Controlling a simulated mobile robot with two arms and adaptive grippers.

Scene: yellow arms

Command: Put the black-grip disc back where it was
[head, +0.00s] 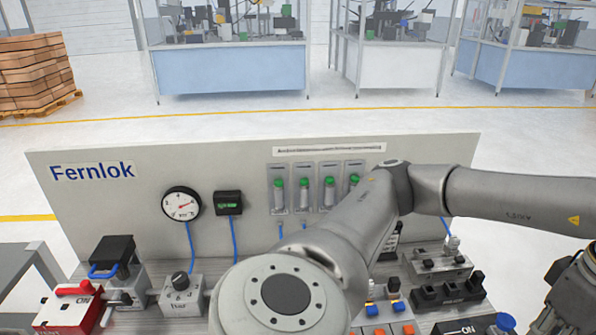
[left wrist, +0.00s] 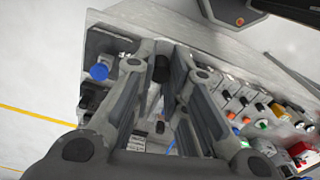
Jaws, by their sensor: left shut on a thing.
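In the left wrist view my left gripper (left wrist: 162,60) has its fingertips closed together on a small black piece (left wrist: 161,72), which looks like the black grip. The disc itself cannot be made out; the fingers hide most of the held thing. Equipment on the bench lies beyond the fingertips. In the head view neither the disc nor the left gripper's fingers can be made out, and a large grey arm covers the middle of the bench.
A grey back panel (head: 100,215) carries a round gauge (head: 181,204), a green display (head: 228,203) and several green-capped tubes (head: 304,192). On the bench stand a red box (head: 68,312), a knob box (head: 181,290) and switch blocks (head: 448,290). A blue round part (left wrist: 99,71) shows in the wrist view.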

